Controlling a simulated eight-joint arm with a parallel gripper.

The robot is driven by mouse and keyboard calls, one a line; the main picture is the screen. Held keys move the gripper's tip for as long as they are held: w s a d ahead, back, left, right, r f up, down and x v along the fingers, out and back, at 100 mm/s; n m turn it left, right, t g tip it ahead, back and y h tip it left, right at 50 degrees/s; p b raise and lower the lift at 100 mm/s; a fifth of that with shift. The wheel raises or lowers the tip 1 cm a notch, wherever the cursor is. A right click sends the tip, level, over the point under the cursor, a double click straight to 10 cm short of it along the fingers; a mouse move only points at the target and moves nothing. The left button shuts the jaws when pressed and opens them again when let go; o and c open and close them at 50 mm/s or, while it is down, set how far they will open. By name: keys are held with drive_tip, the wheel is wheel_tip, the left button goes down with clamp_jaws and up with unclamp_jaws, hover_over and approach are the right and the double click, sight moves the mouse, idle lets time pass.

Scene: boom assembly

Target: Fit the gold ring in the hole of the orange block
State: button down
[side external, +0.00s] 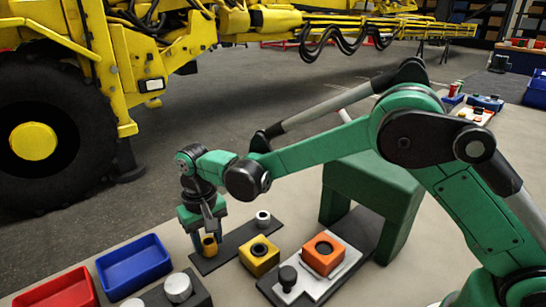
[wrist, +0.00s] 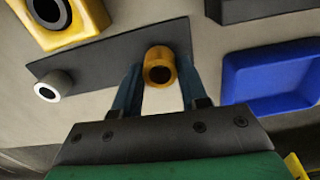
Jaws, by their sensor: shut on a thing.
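The gold ring (side external: 209,246) is between the fingers of my gripper (side external: 209,236), at the left end of a dark plate. In the wrist view the ring (wrist: 160,66) sits between the two blue fingertips of my gripper (wrist: 160,82), with its bore facing the camera. Whether the ring touches the plate I cannot tell. The orange block (side external: 323,254) has a dark round hole in its top and sits on a light plate to the right, apart from my gripper. The orange block is not in the wrist view.
The dark plate (side external: 223,254) also carries a small grey ring (side external: 263,219). A yellow block with a dark hole (side external: 259,256) stands between gripper and orange block. A black knob (side external: 288,278) is in front of the orange block. Blue (side external: 134,267) and red bins lie left; a green stand (side external: 372,193) rises behind.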

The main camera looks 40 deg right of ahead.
drive_tip(key=shift+r, duration=0.8)
drive_tip(key=shift+s+d+r, duration=0.1)
drive_tip(key=shift+d+r, duration=0.15)
drive_tip(key=shift+r, duration=0.05)
drive_tip(key=s+d+r, duration=0.6)
drive_tip(key=d, duration=0.2)
drive_tip(key=r, duration=0.2)
hover_over(324, 250)
drive_tip(key=shift+f, duration=2.45)
drive_tip(key=shift+f, duration=1)
